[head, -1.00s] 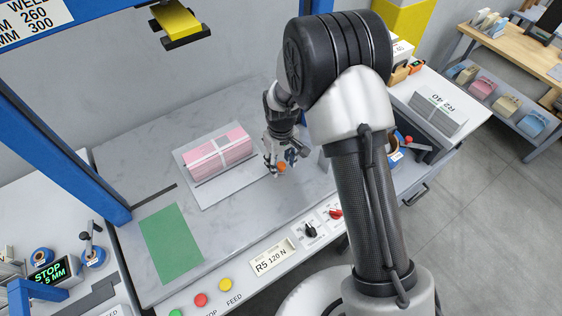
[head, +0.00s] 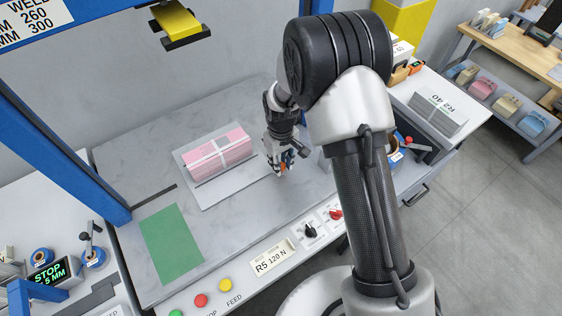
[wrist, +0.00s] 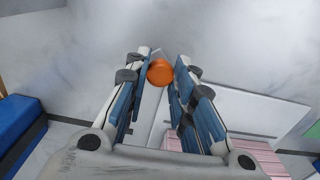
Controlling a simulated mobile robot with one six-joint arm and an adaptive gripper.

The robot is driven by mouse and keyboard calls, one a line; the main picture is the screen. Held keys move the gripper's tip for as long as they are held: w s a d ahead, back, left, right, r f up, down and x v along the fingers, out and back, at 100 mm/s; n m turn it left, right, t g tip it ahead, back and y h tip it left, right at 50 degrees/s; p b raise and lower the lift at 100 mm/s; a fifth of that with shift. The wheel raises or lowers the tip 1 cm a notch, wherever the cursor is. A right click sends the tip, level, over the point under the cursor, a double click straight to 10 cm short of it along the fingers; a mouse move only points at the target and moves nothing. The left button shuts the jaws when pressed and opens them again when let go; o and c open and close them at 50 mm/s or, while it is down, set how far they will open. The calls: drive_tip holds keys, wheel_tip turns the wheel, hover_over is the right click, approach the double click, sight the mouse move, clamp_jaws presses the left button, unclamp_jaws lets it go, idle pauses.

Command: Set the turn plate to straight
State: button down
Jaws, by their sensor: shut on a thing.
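The turn plate (head: 213,201) is a light grey plate lying on the table. A pink bundle (head: 219,153) with a white cross strap lies on it. In the head view the plate's front edge looks roughly along the table's front edge, but I cannot tell its exact angle. An orange knob (head: 284,169) stands at the plate's right front corner. My gripper (head: 282,168) is shut on this knob from above. In the wrist view the knob (wrist: 160,72) shows between the two fingertips (wrist: 160,76), with the plate (wrist: 245,108) and part of the bundle (wrist: 250,154) below it.
A green sheet (head: 171,243) lies on the table at the left. A blue frame (head: 62,130) stands at the left, with a yellow-topped part (head: 177,20) overhead. Buttons and dials line the front panel (head: 272,262). Table around the plate is mostly clear.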

drive_tip(key=shift+s, duration=0.1)
